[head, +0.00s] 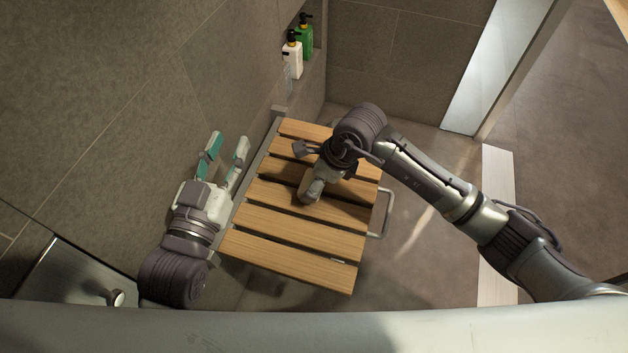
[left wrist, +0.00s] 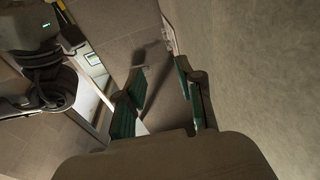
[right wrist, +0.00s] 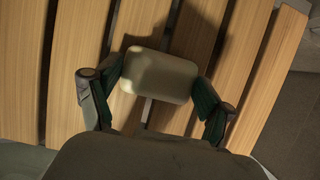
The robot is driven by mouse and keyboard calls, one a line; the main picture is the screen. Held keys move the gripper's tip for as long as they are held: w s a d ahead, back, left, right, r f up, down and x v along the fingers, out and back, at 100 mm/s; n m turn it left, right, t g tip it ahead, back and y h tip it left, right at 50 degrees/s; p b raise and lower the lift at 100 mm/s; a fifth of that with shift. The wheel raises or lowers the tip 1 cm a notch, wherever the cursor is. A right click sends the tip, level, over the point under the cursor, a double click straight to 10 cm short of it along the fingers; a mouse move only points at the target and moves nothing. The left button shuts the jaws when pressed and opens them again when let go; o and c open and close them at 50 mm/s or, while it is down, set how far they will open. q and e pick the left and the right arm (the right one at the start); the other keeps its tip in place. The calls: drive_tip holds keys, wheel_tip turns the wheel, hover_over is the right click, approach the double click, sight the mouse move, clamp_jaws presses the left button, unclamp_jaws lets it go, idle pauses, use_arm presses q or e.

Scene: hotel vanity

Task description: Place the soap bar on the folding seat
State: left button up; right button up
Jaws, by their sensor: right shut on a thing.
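The soap bar (right wrist: 160,76) is a pale, rounded block between the green-padded fingers of my right gripper (right wrist: 156,88). The right gripper is shut on it. The folding seat (head: 285,228) is a slatted wooden seat on the wall, in the middle of the head view. The right gripper and soap are over its middle slats. I cannot tell whether the soap touches the wood. In the head view, my wrist and gripper hide most of the soap. My left gripper (head: 227,147) is open and empty, beside the wall left of the seat.
A white pump bottle (head: 292,58) and a green one (head: 304,40) stand in a wall niche behind the seat. A metal rail (head: 382,214) is at the seat's right side. The tiled wall is close to my left gripper. The seat's front slats are clear.

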drive_tip(key=shift+f, duration=0.4)
use_arm(q)
drive_tip(key=shift+r+t, duration=0.4)
drive_tip(key=shift+r, duration=0.2)
use_arm(e)
drive_tip(key=shift+f, duration=0.15)
drive_tip(key=o, duration=1.1)
use_arm(q)
wheel_tip(320, 180, up, 2)
drive_tip(key=shift+s+d+t, duration=0.1)
drive_tip(key=shift+s+t, duration=0.05)
drive_tip(key=shift+t, duration=0.25)
drive_tip(key=shift+f, duration=0.15)
